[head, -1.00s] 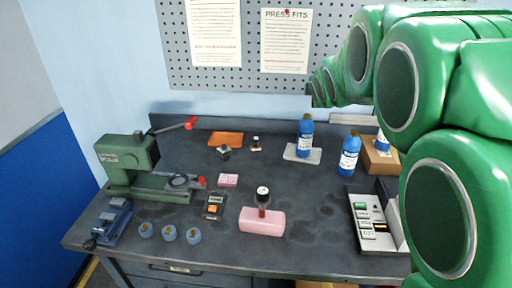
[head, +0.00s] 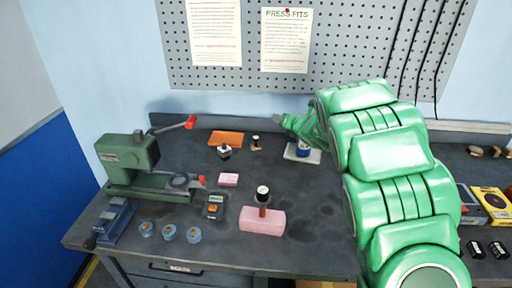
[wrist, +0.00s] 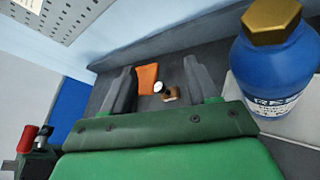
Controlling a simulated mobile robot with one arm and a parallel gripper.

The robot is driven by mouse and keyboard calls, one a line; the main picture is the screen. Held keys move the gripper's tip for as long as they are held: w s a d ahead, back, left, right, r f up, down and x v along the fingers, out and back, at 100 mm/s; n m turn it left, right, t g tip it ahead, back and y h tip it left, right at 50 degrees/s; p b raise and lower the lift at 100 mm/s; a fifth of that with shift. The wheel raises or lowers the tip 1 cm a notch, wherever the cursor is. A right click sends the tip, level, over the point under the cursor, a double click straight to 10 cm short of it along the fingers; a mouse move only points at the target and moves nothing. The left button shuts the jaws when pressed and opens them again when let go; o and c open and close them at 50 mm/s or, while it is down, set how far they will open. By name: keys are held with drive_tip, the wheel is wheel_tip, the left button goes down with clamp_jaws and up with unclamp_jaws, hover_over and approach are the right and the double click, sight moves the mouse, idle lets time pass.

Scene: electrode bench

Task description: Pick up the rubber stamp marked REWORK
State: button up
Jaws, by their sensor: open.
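Two small stamp-like items stand near the back of the bench. One has a dark block base (head: 224,152), and the other has a dark knob with a pale top on a tan base (head: 256,143). No marking is legible on either, so I cannot tell which says REWORK. In the wrist view, a stamp-like item with a brown base (wrist: 171,96) shows between the fingers, some way beyond them. My gripper (wrist: 160,84) is open and empty. In the head view my gripper (head: 279,118) is above the back of the bench, right of both items.
A blue bottle (wrist: 277,70) with a gold cap stands close to the right finger, on a pale pad (head: 290,152). An orange cloth (head: 226,138) lies by the items.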

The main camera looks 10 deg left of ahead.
sight(256, 143)
drive_tip(key=a+f+n+g+y, duration=0.1)
drive_tip(key=f, duration=0.2)
drive_tip(key=s+a+f+n+y, duration=0.1)
drive_tip(key=a+f+n, duration=0.1)
drive_tip(key=f, duration=0.1)
drive_tip(key=a+f+n+g+y, duration=0.1)
drive_tip(key=f+n, duration=0.1)
drive_tip(key=f, duration=0.1)
drive_tip(key=shift+s+a+f+g, duration=0.15)
drive_tip(key=shift+s+f+g, duration=0.15)
drive_tip(key=shift+s+f, duration=0.1)
drive_tip(key=shift+x, duration=3.85)
drive_tip(key=shift+a+r, duration=0.1)
drive_tip(key=shift+r, duration=0.05)
clamp_jaws()
